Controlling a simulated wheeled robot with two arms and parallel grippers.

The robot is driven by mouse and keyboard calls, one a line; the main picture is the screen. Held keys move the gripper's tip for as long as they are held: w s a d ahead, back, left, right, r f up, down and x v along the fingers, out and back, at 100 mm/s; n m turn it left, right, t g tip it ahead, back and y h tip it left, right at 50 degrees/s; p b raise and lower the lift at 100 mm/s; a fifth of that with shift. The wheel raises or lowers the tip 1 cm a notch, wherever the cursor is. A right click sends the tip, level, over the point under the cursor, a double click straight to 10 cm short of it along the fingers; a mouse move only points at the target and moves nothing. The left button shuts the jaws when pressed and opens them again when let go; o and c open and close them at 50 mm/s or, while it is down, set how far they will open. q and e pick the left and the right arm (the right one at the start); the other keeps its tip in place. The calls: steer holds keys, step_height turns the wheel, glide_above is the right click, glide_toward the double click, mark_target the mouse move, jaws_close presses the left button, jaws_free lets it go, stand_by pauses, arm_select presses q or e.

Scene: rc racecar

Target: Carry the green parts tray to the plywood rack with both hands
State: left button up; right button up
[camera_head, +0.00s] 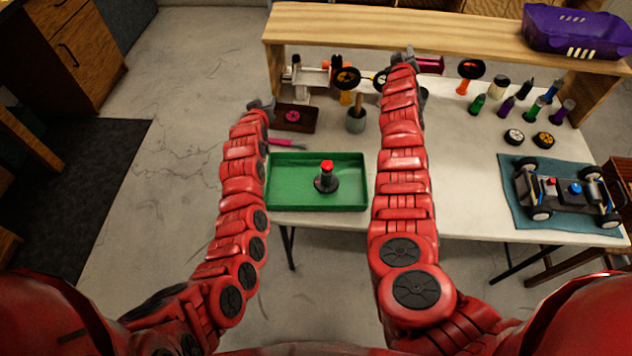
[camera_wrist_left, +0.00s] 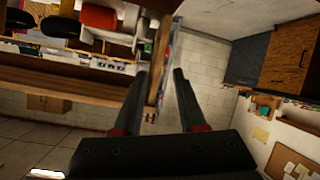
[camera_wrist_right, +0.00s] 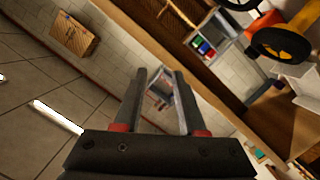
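The green parts tray (camera_head: 290,199) lies flat on the white table near its front edge, between my two arms. The plywood rack (camera_head: 430,30) spans the back of the table. My left gripper (camera_head: 262,105) is beyond the tray's left side; in the left wrist view its fingers (camera_wrist_left: 160,100) are apart with nothing held. My right gripper (camera_head: 406,55) is up near the rack's front edge; in the right wrist view its fingers (camera_wrist_right: 160,98) are apart and empty.
An RC car (camera_head: 565,190) rests on a blue mat (camera_head: 517,172) at right.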

steer(key=s+d+f+m+g+h, duration=0.1)
steer(key=s+f+m+g, duration=0.1)
steer(key=s+g, duration=0.2)
steer(key=s+d+f+m+g, duration=0.2)
steer(key=s+f+g, duration=0.1)
steer(key=s+g, duration=0.2)
arm_select(q)
steer(key=s+r+m+g, duration=0.3)
steer(key=s+g, duration=1)
steer(key=s, duration=0.3)
steer(key=shift+s, duration=0.15)
arm_select(e)
steer(key=s+a+f+g+y, duration=0.3)
steer(key=s+a+g, duration=0.3)
steer(key=s+a, duration=0.6)
steer(key=s+y, duration=0.1)
steer(key=s, duration=0.3)
steer(key=shift+a+m+g, duration=0.25)
steer(key=shift+m+g, duration=0.05)
steer(key=shift+m, duration=0.1)
arm_select(q)
steer(key=shift+d, duration=0.1)
arm_select(e)
steer(key=shift+f, duration=0.15)
